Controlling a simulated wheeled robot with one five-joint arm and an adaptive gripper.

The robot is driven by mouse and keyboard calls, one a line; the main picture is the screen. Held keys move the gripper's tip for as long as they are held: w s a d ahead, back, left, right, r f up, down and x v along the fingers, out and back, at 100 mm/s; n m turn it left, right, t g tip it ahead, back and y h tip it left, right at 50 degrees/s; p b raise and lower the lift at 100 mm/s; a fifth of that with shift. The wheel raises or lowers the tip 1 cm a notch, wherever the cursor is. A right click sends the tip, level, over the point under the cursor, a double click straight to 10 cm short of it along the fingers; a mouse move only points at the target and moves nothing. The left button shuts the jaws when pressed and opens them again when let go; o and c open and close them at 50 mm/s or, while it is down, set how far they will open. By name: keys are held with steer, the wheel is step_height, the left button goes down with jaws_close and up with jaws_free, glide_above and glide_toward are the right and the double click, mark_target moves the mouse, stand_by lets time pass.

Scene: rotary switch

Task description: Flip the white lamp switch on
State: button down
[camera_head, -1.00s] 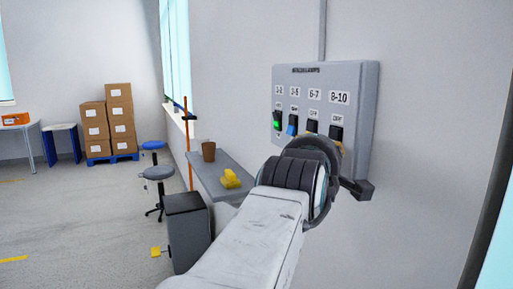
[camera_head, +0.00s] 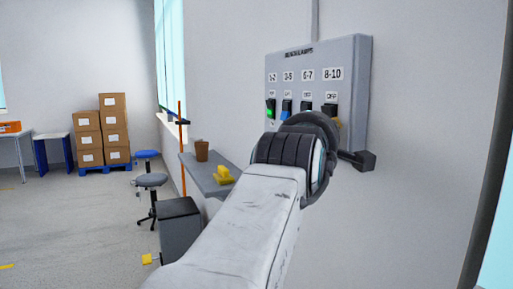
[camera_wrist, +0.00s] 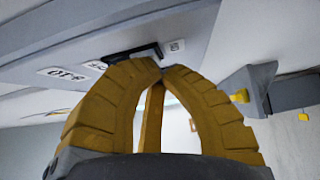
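A grey wall panel (camera_head: 355,75) carries a row of dark rocker switches under number labels. The switch under 1-2 (camera_head: 270,108) shows green and the one under 3-5 (camera_head: 286,107) shows blue. The switches under 6-7 (camera_head: 306,106) and 8-10 (camera_head: 329,110) look dark, with OFF labels above. No white light shows on any switch. In the wrist view my gripper's yellow fingers (camera_wrist: 158,72) come together at their tips, just below the 8-10 switch (camera_wrist: 125,55). Contact is unclear. My wrist hides the panel's lower part and most of the gripper in the head view.
A grey shelf (camera_head: 203,178) with a brown cup (camera_head: 201,150) and a yellow object (camera_head: 223,174) juts from the wall left of my arm. Floor at left is open.

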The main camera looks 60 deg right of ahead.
steer(key=shift+d+f+n+b, duration=0.3)
steer(key=shift+f+b, duration=0.1)
steer(key=shift+b, duration=1.2)
steer(key=shift+f, duration=0.1)
steer(key=shift+a, duration=0.1)
